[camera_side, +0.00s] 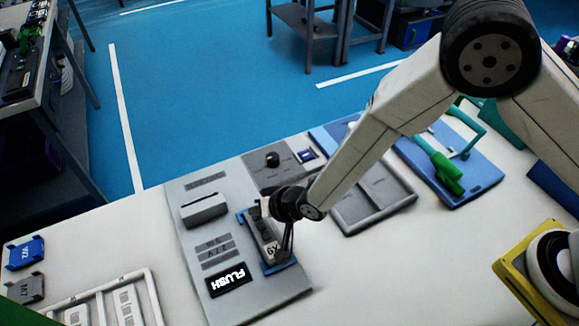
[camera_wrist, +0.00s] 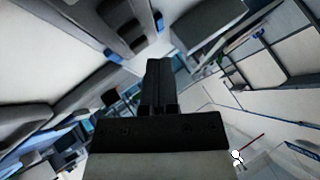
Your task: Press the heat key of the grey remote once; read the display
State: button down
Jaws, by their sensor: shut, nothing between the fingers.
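The grey remote (camera_side: 263,235) stands in a blue holder (camera_side: 278,268) on a grey panel in the side view. Its lower end carries a light label that looks like "K9". My gripper (camera_side: 287,256) is shut and empty, pointing down at the right side of the remote. The fingers and wrist hide part of it, and I cannot tell whether the tips touch a key. The heat key is not readable. In the wrist view my shut fingers (camera_wrist: 158,78) show, but I cannot make out any key.
The grey panel (camera_side: 195,255) also bears a grey box (camera_side: 204,208) and label plates (camera_side: 217,251). A grey tray (camera_side: 372,202) and a blue board (camera_side: 470,165) with a green-handled tool lie to the right. A white rack (camera_side: 105,300) is at front left.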

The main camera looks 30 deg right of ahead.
jog(key=shift+f, duration=0.75)
dwell(1.0)
jog(key=shift+r, duration=0.1)
dwell(0.3)
jog(key=shift+r, duration=0.75)
jog(key=shift+r, duration=2.5)
